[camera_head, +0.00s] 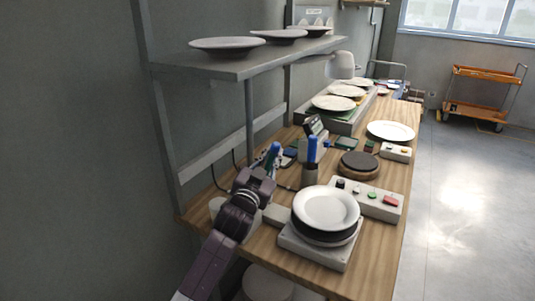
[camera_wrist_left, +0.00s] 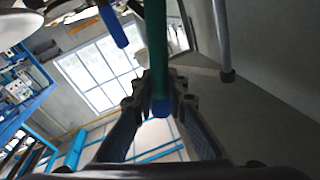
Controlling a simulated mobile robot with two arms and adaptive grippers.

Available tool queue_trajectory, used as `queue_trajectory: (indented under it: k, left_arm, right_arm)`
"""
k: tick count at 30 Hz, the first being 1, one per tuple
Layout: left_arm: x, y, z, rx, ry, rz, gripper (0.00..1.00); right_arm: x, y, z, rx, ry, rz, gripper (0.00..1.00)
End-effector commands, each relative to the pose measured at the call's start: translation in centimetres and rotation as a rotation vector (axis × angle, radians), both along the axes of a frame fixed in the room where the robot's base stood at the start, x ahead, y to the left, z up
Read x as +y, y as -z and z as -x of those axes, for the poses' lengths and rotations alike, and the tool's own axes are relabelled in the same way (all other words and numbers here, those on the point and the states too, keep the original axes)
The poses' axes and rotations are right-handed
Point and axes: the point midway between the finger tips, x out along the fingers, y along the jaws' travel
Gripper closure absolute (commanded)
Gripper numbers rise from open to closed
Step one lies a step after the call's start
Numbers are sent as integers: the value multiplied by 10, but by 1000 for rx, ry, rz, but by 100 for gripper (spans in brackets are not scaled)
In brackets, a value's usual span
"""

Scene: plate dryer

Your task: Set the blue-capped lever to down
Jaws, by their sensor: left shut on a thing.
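My left gripper (camera_head: 268,163) reaches in from the left over the wooden bench, near the wall side. In the left wrist view, its two fingers (camera_wrist_left: 162,100) close around a green lever rod. The lever's blue cap (camera_wrist_left: 163,107) shows between the fingers. In the head view, blue (camera_head: 273,151) shows at the fingertips, but the gripper hides much of the lever. I cannot tell the lever's exact angle. My right gripper is not in view.
A separate upright blue handle (camera_head: 312,150) stands just right of the gripper. Stacked plates (camera_head: 326,208) sit on a pale base in front, beside a button box (camera_head: 378,203). A shelf (camera_head: 250,64) with plates overhangs the bench's wall side.

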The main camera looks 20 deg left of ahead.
Motion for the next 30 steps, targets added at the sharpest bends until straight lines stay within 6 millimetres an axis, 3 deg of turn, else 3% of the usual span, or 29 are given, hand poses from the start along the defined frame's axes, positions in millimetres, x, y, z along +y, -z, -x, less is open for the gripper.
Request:
queue_trajectory:
  k: [19, 20, 24, 30]
  left_arm:
    - [-7, 0, 1, -13, 1, -63, 100]
    - [-7, 0, 1, -13, 2, -62, 85]
    - [-7, 0, 1, -13, 2, -62, 70]
    - [-7, 1, 1, -11, 1, -62, 68]
  right_arm:
    - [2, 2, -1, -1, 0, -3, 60]
    - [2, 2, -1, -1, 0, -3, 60]
    - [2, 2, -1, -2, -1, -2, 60]
    - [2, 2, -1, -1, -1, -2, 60]
